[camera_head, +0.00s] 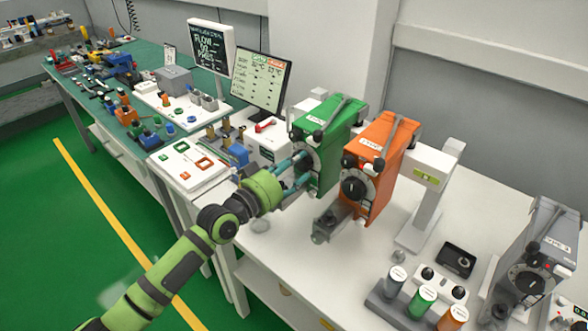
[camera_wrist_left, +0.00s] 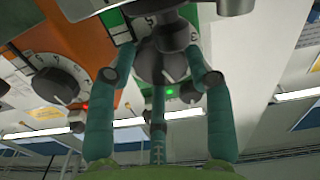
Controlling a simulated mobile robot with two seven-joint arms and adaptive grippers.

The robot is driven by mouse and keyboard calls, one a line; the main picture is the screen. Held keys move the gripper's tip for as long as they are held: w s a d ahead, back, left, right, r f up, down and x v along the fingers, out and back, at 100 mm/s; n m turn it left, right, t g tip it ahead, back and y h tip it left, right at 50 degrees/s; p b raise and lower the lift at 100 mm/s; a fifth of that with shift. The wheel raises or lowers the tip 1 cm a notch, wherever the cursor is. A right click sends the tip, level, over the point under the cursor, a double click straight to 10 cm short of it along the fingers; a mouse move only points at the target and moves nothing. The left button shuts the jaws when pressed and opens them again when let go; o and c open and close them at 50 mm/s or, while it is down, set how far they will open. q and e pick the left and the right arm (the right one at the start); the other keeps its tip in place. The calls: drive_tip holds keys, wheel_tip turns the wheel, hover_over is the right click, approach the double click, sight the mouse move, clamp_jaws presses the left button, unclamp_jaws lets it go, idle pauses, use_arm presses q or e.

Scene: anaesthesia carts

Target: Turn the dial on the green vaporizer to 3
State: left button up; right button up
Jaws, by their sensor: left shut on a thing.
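The green vaporizer (camera_head: 329,155) stands on the white worktop, left of the orange vaporizer (camera_head: 380,150). My left gripper (camera_head: 302,168) reaches its front from the left, its teal fingers around the dial. In the left wrist view, the grey dial (camera_wrist_left: 160,64) with a white pointer mark sits between the fingers of the left gripper (camera_wrist_left: 160,76), which is shut on it. A small green light glows beside the dial. My right gripper is not in view.
The orange vaporizer's numbered black dial (camera_wrist_left: 55,86) is close beside the fingers. A monitor (camera_head: 261,82) stands behind left. A grey vaporizer (camera_head: 535,260) and a rack of capped bottles (camera_head: 422,300) are at the right.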

use_arm(q)
drive_tip(key=shift+s+d+f+n+b, duration=0.1)
drive_tip(key=shift+f+n+b, duration=0.3)
drive_tip(key=shift+n, duration=0.9)
drive_tip(key=shift+f, duration=0.15)
drive_tip(key=o, duration=1.2)
drive_tip(key=shift+r, duration=0.3)
drive_tip(key=v, duration=1.2)
